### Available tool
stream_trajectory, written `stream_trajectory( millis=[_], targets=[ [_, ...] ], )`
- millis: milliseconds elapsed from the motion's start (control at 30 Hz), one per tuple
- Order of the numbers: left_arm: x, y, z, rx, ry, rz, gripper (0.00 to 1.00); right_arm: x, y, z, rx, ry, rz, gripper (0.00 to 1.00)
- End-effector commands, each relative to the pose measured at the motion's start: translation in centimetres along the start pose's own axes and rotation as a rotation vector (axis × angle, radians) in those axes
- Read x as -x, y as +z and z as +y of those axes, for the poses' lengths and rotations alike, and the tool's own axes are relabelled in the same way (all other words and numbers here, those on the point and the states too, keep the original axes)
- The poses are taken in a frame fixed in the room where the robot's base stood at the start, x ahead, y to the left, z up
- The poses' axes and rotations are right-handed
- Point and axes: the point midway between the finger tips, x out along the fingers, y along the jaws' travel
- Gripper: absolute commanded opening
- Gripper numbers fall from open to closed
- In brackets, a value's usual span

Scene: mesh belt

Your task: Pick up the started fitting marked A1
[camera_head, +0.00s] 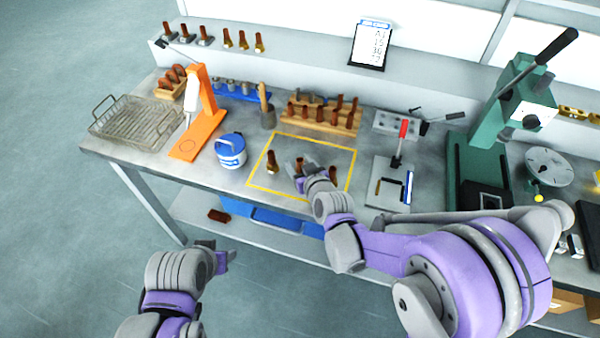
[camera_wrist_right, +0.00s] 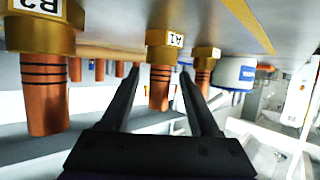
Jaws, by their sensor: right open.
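The fitting marked A1 (camera_wrist_right: 160,75) has a brass hex head with a white label and a copper body with dark rings. The right wrist view is upside down and shows it between the two fingers of my open right gripper (camera_wrist_right: 158,72), not visibly gripped. In the head view my right gripper (camera_head: 294,170) is low over the yellow-outlined area, partly covering the middle fitting (camera_head: 299,163). A fitting marked B2 (camera_wrist_right: 42,85) stands to one side, and another fitting (camera_wrist_right: 204,70) stands on the other. My left gripper (camera_head: 224,258) is off the table's front; its jaws are unclear.
A blue-and-white tub (camera_head: 231,151) and an orange stand (camera_head: 203,115) are left of the outlined area. A wooden rack of fittings (camera_head: 325,116) stands behind it. A grey fixture with a red handle (camera_head: 390,185) is at the right. A wire basket (camera_head: 135,120) is far left.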

Motion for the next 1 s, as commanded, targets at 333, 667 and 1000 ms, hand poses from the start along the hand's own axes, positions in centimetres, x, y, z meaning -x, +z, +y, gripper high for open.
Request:
stream_trajectory(
  millis=[333,667,1000],
  targets=[
    [0.1,-0.2,0.0,0.000,0.000,0.002,0.50,-1.9,0.0,0.1,0.000,0.001,0.000,0.62],
    [0.1,-0.2,0.0,0.000,0.000,0.002,0.50,-1.9,0.0,0.1,0.000,0.001,0.000,0.19],
    [0.1,-0.2,0.0,0.000,0.000,0.002,0.50,-1.9,0.0,0.1,0.000,0.001,0.000,0.00]
  ],
)
